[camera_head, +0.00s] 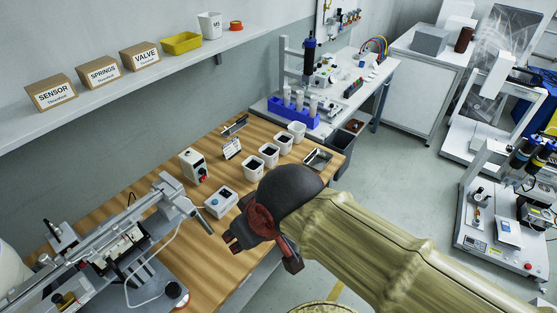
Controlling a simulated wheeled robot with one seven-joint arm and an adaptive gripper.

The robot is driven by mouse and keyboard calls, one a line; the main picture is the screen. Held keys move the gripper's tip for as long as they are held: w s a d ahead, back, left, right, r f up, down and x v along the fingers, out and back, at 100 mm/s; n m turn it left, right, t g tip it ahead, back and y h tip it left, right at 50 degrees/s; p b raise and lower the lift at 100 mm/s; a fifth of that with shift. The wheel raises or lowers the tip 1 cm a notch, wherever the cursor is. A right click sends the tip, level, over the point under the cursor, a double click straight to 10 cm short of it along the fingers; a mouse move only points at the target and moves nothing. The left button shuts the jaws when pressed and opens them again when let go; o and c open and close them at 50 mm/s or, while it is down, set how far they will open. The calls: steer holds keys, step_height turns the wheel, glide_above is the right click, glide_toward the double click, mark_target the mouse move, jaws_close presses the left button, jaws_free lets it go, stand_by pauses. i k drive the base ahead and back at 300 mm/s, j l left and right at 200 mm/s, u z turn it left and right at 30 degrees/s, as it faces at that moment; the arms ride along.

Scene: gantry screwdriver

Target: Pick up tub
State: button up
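Several white tubs stand in a row on the wooden bench: a near one (254,170) with dark contents, two more (268,157) (284,145) behind it, and a far one (297,132). Another white tub (210,26) with a printed label stands on the wall shelf. My gripper (234,238) is at the bench's front edge, nearer the camera than the row and apart from the tubs. My dark wrist hides part of the gripper and the bench. I cannot tell whether its fingers are open or shut; no held object shows.
The shelf (120,91) also holds labelled cardboard boxes (103,72), a yellow bin (181,43) and an orange item (236,26). A gantry machine (130,236) occupies the left.

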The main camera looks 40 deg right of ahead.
mark_target(253, 166)
steer(key=z, duration=0.75)
steer(key=u, duration=0.45)
steer(key=j+u, duration=0.1)
steer(key=u, duration=0.75)
steer(key=i+u, duration=0.1)
steer(key=u, duration=0.3)
steer(key=j+u, duration=0.1)
steer(key=u, duration=0.35)
steer(key=z, duration=2.3)
steer(key=i+l, duration=0.1)
steer(key=l, duration=0.3)
steer(key=i+l+u, duration=0.1)
steer(key=l, duration=0.3)
steer(key=i+l, duration=0.1)
steer(key=l, duration=0.3)
steer(key=u, duration=0.05)
